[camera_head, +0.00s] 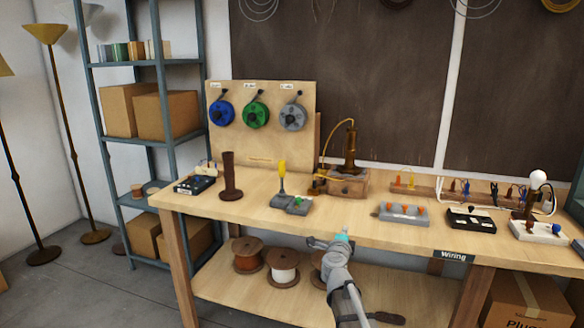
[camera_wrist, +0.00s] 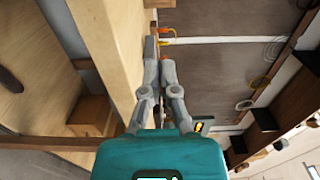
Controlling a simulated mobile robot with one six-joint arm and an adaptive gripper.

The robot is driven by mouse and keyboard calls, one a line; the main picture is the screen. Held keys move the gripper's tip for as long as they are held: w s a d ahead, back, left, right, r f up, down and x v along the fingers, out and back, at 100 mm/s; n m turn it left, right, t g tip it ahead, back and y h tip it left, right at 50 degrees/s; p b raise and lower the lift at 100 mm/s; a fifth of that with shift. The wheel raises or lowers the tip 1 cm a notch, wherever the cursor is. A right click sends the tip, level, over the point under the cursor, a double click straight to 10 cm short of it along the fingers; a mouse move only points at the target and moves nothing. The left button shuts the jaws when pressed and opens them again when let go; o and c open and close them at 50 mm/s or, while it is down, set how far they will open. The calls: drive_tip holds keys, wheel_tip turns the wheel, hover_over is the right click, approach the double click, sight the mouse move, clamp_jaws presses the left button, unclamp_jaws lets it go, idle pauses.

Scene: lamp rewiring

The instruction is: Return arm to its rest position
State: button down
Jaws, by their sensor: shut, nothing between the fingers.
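My gripper (camera_head: 318,243) is in front of the workbench's front edge in the head view, a little below the tabletop. In the wrist view, my gripper (camera_wrist: 157,66) shows its two grey fingers close together, with nothing held between them. My grey arm rises to it from the bottom middle of the head view. The wooden workbench (camera_head: 370,227) stands behind the gripper. In the wrist view, the bench edge (camera_wrist: 105,40) runs close along the left of the fingers.
Wire spools (camera_head: 283,268) sit on the lower shelf behind my arm. On the bench stand a yellow-topped switch (camera_head: 282,178), a brown lamp base (camera_head: 350,165) and a grey terminal block (camera_head: 404,212). A metal shelf (camera_head: 160,110) stands left. Floor (camera_head: 90,290) at lower left is clear.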

drive_tip(key=s+a+f+n+g+y, duration=0.1)
drive_tip(key=s+a+f+n+y, duration=0.25)
drive_tip(key=a+n+y, duration=0.8)
drive_tip(key=s+d+f+n+g+h, duration=0.1)
drive_tip(key=s+d+f+n+g, duration=0.2)
drive_tip(key=s+f+n+g, duration=0.45)
drive_tip(key=s+d+f+n+g+h, duration=0.2)
drive_tip(key=s+f+g, duration=0.3)
drive_tip(key=s, duration=0.5)
drive_tip(key=s+d+f+g+h+p, duration=0.1)
drive_tip(key=s+d+f+g+h, duration=0.2)
drive_tip(key=s+d, duration=0.5)
wheel_tip(320, 180, up, 18)
drive_tip(key=a+p, duration=0.1)
drive_tip(key=p, duration=1.5)
drive_tip(key=shift+s+a+f+n+g, duration=0.15)
drive_tip(key=shift+s+n+g, duration=0.15)
drive_tip(key=shift+s+g, duration=0.05)
